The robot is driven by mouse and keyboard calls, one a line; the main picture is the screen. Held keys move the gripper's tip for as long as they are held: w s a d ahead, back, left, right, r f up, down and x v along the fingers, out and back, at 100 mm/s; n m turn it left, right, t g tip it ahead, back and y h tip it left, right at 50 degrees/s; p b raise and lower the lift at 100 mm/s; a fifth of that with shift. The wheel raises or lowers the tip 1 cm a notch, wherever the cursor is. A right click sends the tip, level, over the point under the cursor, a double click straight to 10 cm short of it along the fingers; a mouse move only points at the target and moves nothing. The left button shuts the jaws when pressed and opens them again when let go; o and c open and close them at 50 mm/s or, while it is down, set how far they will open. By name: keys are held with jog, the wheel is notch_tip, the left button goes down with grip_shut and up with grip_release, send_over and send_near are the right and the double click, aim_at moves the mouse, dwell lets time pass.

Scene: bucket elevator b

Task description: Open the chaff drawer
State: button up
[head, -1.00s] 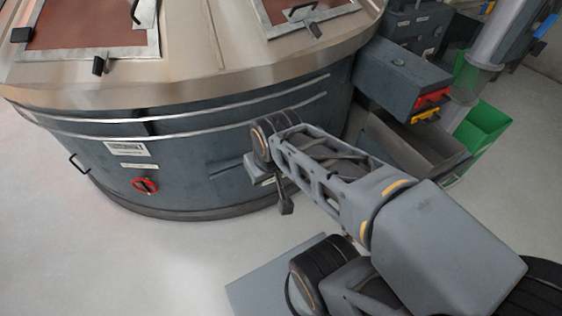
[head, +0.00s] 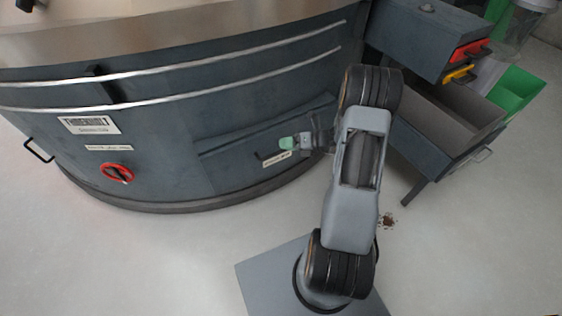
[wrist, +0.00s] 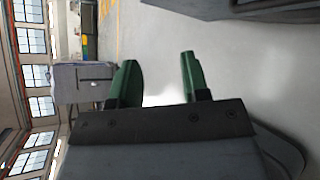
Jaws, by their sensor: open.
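A dark drawer front (head: 225,160) is set low in the curved wall of the big round machine in the head view. It looks flush with the wall, so shut. A small pale label (head: 276,159) and what looks like a thin dark handle (head: 259,156) sit near its right part. I cannot read the label. My gripper (head: 285,143) shows in front of the drawer's right part, just above the label in the picture. The wrist view shows its two green fingers (wrist: 160,80) apart with nothing between them. I cannot tell how far the fingers are from the drawer.
A red rotary switch (head: 117,173) and a side handle (head: 39,150) are on the machine's left. Pale floor (head: 160,255) in front is clear.

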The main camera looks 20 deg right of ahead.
aim_at(283, 151)
jog(key=w+d+f+m+t+h+b, duration=0.1)
jog(key=d+f+m+t+h+b, duration=0.2)
jog(key=f+m, duration=0.4)
jog(key=d+f+m+t+h+b, duration=0.1)
jog(key=d+f+m+t, duration=0.2)
jog(key=d+f+m, duration=0.45)
jog(key=shift+n, duration=0.85)
jog(key=shift+s+a+f+b+x, duration=0.2)
jog(key=shift+b+x, duration=0.4)
jog(key=shift+x, duration=1.75)
jog(key=shift+s+a+f+b+x, duration=0.15)
jog(key=shift+b+x, duration=0.4)
jog(key=shift+x, duration=1.8)
jog(key=shift+s+a+f+b+x, duration=0.1)
jog(key=shift+a+f+b+x, duration=0.35)
jog(key=shift+x, duration=1.9)
jog(key=shift+d+r, duration=0.2)
grip_shut()
